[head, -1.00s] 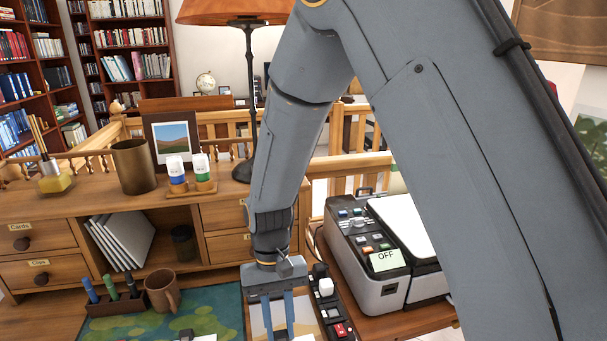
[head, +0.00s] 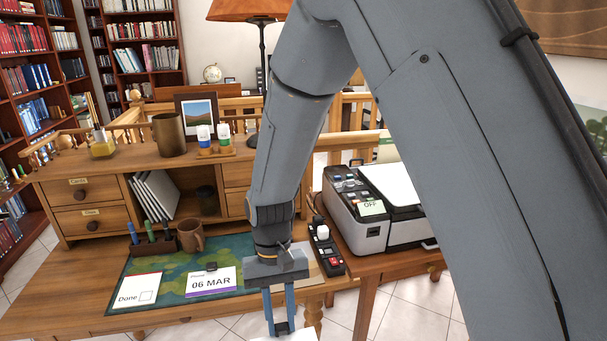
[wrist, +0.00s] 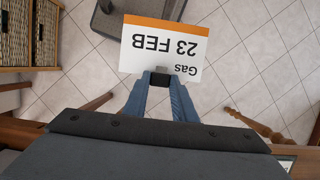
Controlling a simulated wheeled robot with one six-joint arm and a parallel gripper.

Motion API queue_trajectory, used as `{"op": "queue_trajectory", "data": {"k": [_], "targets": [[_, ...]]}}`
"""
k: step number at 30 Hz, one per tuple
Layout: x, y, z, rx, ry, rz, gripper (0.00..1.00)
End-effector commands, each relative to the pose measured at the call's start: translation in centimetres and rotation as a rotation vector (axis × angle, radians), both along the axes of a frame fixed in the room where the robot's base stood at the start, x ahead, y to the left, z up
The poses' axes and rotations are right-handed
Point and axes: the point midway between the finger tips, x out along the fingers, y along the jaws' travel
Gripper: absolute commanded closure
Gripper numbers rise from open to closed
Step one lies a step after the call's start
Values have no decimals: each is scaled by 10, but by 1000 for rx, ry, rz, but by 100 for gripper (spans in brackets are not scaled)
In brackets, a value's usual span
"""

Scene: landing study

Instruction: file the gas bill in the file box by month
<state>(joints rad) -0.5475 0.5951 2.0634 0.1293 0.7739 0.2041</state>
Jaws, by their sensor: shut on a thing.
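The gas bill (wrist: 165,45) is a white card with an orange band, marked "Gas 23 FEB". It shows upside down in the wrist view, with tiled floor below it. My gripper (wrist: 161,79) is shut on the bill's edge by a small dark clip or tab. In the head view my gripper (head: 281,328) hangs just off the desk's front edge, and only a white sliver of the bill shows at the bottom border. I cannot make out a file box in either view.
On the desk mat (head: 160,262) lie a "Phone 06 MAR" card (head: 211,283) and a "Done" card (head: 138,291). A printer (head: 372,205) is at right. Wicker drawers (wrist: 44,35) stand beside open floor.

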Motion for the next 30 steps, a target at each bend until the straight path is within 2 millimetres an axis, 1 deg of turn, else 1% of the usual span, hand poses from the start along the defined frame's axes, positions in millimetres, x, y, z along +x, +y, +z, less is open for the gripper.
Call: {"op": "queue_trajectory", "data": {"k": [2, 8, 11, 17, 20, 23, 24, 26, 27, 30], "targets": [[1, -1, 0, -1, 0, -2, 100], [19, -20, -8, -1, -1, -27, 100], [28, -31, -13, -1, 0, -40, 100], [50, -63, -25, -2, -2, -75, 100], [63, -85, -33, -2, -3, -101, 100], [79, -116, -43, -2, -3, -131, 100], [85, -131, -49, -3, -1, -146, 100], [94, -154, -56, -2, -1, -167, 100], [99, -168, -61, -3, -1, -179, 100], [108, -200, -72, -3, -1, -205, 100]]}}
